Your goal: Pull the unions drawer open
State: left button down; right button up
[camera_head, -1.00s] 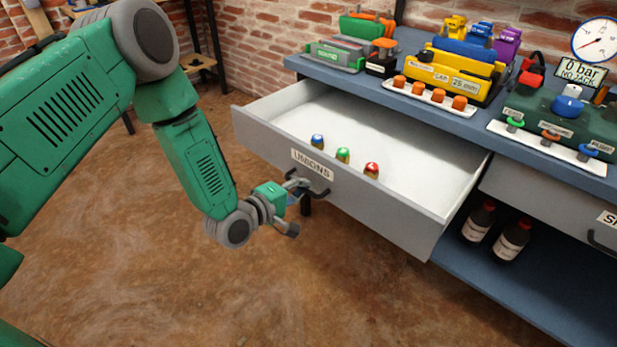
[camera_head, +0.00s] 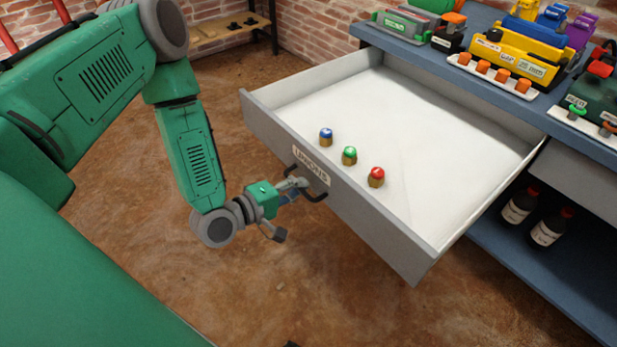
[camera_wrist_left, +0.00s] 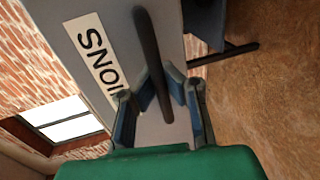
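The unions drawer (camera_head: 350,205) is a grey drawer with a white inside, labelled UNIONS, and stands far out from the blue bench. Its dark bar handle (camera_head: 318,194) is on the front below the label. My left gripper (camera_head: 297,187) is at this handle. In the left wrist view the handle (camera_wrist_left: 149,50) runs between the two blue-padded fingers (camera_wrist_left: 162,95), which close in on it from both sides. The pad contact is partly hidden. Three fittings with blue (camera_head: 326,137), green (camera_head: 349,155) and red (camera_head: 376,177) tops stand inside the drawer near its front. My right gripper is not in view.
The blue bench top (camera_head: 455,62) holds a yellow gauge block (camera_head: 515,62), orange pieces on a white strip and other tools. Dark bottles (camera_head: 520,205) stand on the lower shelf. The brown floor before the drawer is clear.

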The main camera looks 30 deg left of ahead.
pick_arm(q)
jog(key=shift+s+d+f, duration=0.1)
jog(key=shift+s+f, duration=0.1)
jog(key=shift+s, duration=0.15)
jog(key=c, duration=1.7)
grip_release()
jog(key=shift+o, duration=0.5)
jog(key=shift+w, duration=0.15)
jog(key=shift+r, duration=0.1)
jog(key=v, duration=1.2)
